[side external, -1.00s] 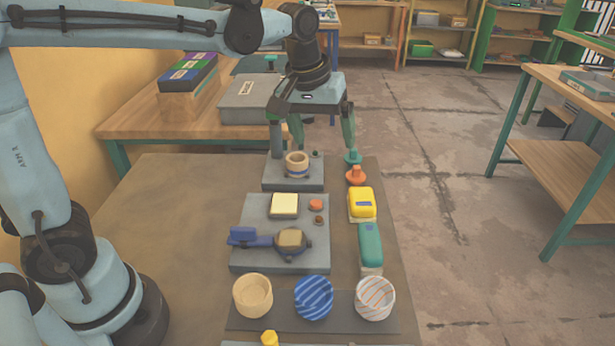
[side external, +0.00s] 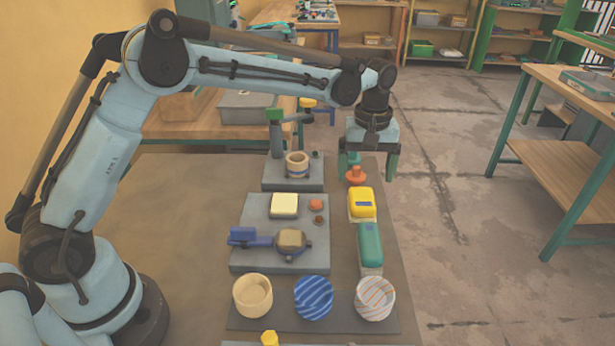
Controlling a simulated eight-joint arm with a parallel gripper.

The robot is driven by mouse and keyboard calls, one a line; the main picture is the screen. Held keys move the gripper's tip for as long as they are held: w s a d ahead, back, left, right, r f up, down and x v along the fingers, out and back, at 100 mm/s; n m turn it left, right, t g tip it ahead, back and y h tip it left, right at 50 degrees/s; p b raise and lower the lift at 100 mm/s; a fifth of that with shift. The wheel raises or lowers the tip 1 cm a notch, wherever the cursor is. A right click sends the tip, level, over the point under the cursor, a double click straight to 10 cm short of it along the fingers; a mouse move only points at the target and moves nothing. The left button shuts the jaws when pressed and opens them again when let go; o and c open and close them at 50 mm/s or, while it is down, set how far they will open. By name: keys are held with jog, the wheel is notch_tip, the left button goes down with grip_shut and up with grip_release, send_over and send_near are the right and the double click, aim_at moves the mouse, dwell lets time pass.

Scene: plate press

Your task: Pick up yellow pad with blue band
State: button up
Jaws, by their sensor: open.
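The yellow pad with a blue band (side external: 361,202) sits on the right side of the bench, on a pale base in a column of small items. Its blue band shows on the front face. My gripper (side external: 372,171) is open and empty, pointing down beyond the pad, around the teal and orange knobbed pieces. It is apart from the pad. Its left finger is partly hard to make out against the teal piece.
An orange knobbed piece (side external: 356,175) stands just behind the pad and a long teal block (side external: 370,244) just in front. A grey plate with a cream pad (side external: 284,205) lies left. Striped bowls (side external: 314,297) stand nearer. The press with a green-topped post (side external: 276,135) is behind left.

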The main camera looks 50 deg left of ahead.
aim_at(362, 197)
jog(key=shift+s+f, duration=0.1)
jog(key=shift+f, duration=3.8)
jog(key=c, duration=1.2)
jog(key=shift+r, duration=0.15)
jog(key=shift+r, duration=0.3)
jog(key=r, duration=0.2)
jog(key=d+r, duration=0.1)
jog(key=shift+s+r, duration=0.25)
jog(key=shift+r, duration=0.15)
jog(key=s+d+r, duration=0.4)
jog(key=d, duration=0.1)
jog(key=s+d+r, duration=0.2)
jog(key=s+d, duration=0.1)
jog(key=shift+r, duration=0.2)
